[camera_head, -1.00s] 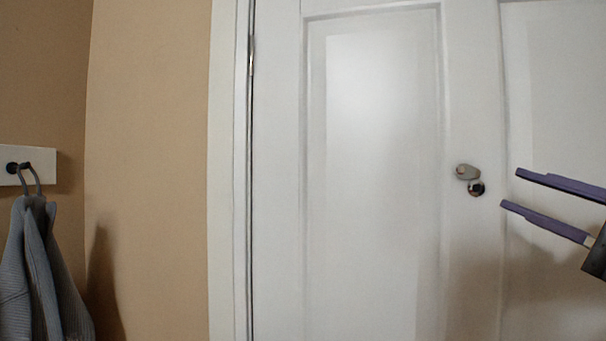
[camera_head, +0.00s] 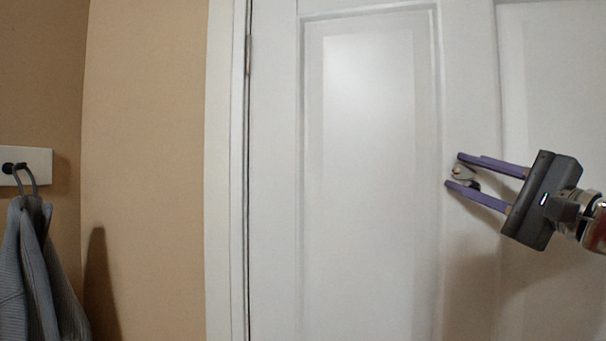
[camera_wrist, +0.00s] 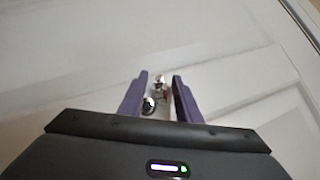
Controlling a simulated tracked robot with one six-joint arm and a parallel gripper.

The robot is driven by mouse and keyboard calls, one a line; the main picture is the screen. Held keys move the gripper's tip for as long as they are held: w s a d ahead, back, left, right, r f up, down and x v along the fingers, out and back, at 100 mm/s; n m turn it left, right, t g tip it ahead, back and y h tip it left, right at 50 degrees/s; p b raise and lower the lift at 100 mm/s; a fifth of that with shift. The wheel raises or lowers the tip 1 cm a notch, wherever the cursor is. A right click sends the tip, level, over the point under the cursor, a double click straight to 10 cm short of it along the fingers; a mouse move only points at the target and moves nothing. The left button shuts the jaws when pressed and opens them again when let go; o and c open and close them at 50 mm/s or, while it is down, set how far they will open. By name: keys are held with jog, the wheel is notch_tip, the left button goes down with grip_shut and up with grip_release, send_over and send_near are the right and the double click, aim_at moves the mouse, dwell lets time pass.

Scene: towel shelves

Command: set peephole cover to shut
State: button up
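The peephole cover (camera_head: 461,172) is a small grey tab with a brownish pivot on the white door. It is swung to the upper left of the dark peephole (camera_head: 475,186), which is partly hidden behind my lower finger. My gripper (camera_head: 453,170) is open, its two purple fingers reaching in from the right, one above and one below the cover. In the wrist view the cover (camera_wrist: 159,81) and the peephole (camera_wrist: 148,104) show between the fingers, with gaps on both sides. I cannot tell whether a finger touches the cover.
The white panelled door (camera_head: 370,180) fills most of the view, with a hinge (camera_head: 248,55) on its left edge. A grey towel (camera_head: 38,275) hangs from a hook (camera_head: 12,168) on the tan wall at the far left. The door face around the peephole is clear.

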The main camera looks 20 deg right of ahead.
jog(key=shift+w, duration=0.1)
jog(key=shift+c, duration=0.3)
grip_shut()
